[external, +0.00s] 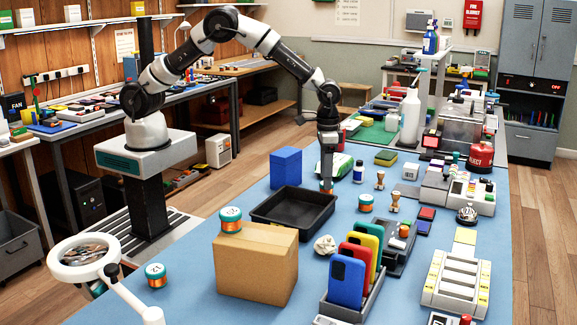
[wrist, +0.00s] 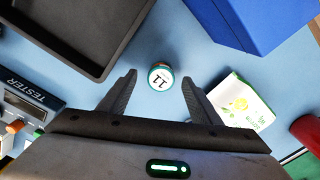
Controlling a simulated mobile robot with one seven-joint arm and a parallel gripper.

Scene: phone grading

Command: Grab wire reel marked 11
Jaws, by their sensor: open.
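The wire reel marked 11 (wrist: 160,78) stands upright on the blue table, its white label and teal rim seen from above in the wrist view. My gripper (wrist: 159,80) is open, with one finger on each side of the reel and a gap to both. In the external view my gripper (external: 326,178) points down just right of the black tray, and the reel there is mostly hidden by it. Similar copper-and-teal reels stand on the cardboard box (external: 231,221), at the table's near left (external: 156,275) and right of my gripper (external: 366,203).
The black tray (external: 270,208) and a blue box (external: 286,168) are close on the left. A white-green packet (wrist: 240,103) lies near one finger in the wrist view. Phones in a rack (external: 350,278), small stamps (external: 380,180) and a tester (external: 400,235) stand around.

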